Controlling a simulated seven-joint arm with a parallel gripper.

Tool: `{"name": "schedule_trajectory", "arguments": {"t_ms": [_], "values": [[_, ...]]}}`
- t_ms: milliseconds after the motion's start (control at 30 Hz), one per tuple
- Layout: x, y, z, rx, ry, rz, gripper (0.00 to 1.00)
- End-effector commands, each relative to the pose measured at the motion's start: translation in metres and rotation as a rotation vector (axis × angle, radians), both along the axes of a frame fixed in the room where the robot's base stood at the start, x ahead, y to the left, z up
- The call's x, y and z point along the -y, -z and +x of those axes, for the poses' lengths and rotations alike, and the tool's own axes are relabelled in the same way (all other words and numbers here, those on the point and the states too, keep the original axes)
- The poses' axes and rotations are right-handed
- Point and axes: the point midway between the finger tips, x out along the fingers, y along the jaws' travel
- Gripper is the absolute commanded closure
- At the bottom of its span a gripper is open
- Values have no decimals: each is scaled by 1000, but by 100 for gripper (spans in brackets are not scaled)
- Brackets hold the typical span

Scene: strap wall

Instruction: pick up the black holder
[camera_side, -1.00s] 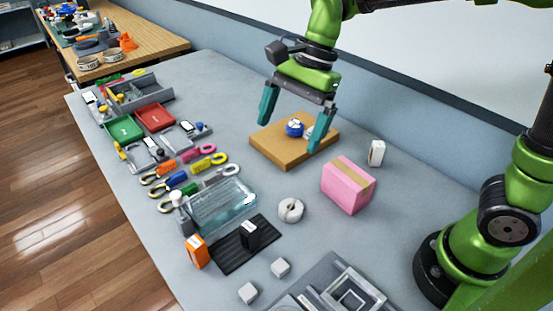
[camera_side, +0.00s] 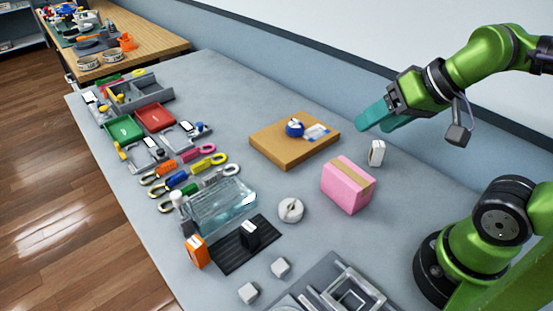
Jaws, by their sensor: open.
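A small black holder (camera_side: 248,237) with a white mark on top stands upright on a ribbed black mat (camera_side: 232,262) near the front of the table. My gripper (camera_side: 366,120) is in the air at the right, above and behind the pink box, well away from the black holder. Its teal fingers point left and overlap in this view. They are open with nothing seen between them.
An orange box (camera_side: 197,252) stands at the mat's left edge, and a clear tray (camera_side: 222,205) lies behind the mat. A cardboard slab (camera_side: 275,150) lies farther back.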

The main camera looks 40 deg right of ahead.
Motion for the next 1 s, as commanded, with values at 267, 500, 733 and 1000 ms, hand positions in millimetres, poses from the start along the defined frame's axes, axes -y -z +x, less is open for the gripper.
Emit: {"name": "schedule_trajectory", "arguments": {"t_ms": [267,500,733,1000], "values": [[-9,6,0,-27,-35,1,38],[-64,23,31,-204,-245,-45,38],[-144,46,66,-403,-437,-159,38],[-223,78,89,-550,-524,-309,38]]}}
